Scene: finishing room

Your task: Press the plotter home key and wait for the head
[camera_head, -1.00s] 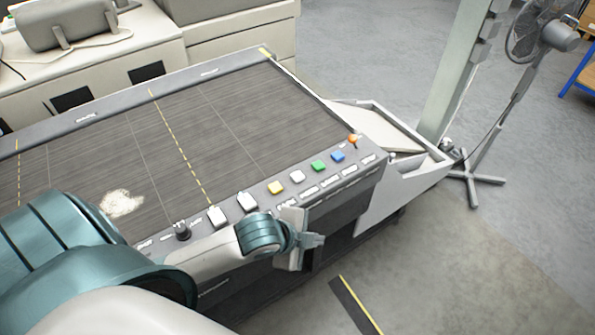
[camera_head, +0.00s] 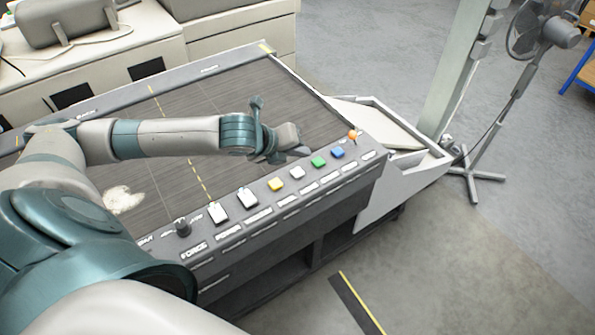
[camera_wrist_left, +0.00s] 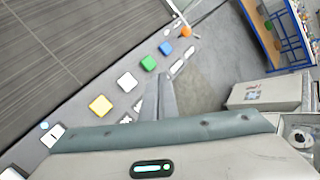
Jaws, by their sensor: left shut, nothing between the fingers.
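The plotter (camera_head: 230,110) has a dark flat bed and a control strip along its front edge. On the strip are a yellow key (camera_head: 275,184), a white key (camera_head: 297,172), a green key (camera_head: 318,162) and a blue key (camera_head: 337,153), and they also show in the left wrist view. I cannot read which is the home key. My left gripper (camera_head: 303,151) is shut and empty, above the bed's front edge behind the white and green keys, apparently touching none. Its closed fingers (camera_wrist_left: 158,97) show beside the keys in the wrist view. No plotter head is clearly visible. My right gripper is not in view.
Two pale switches (camera_head: 247,198), a black knob (camera_head: 182,228) and an orange-tipped lever (camera_head: 353,137) share the strip. A white side tray (camera_head: 440,160), a pale post (camera_head: 455,80) and a standing fan (camera_head: 540,35) are at right.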

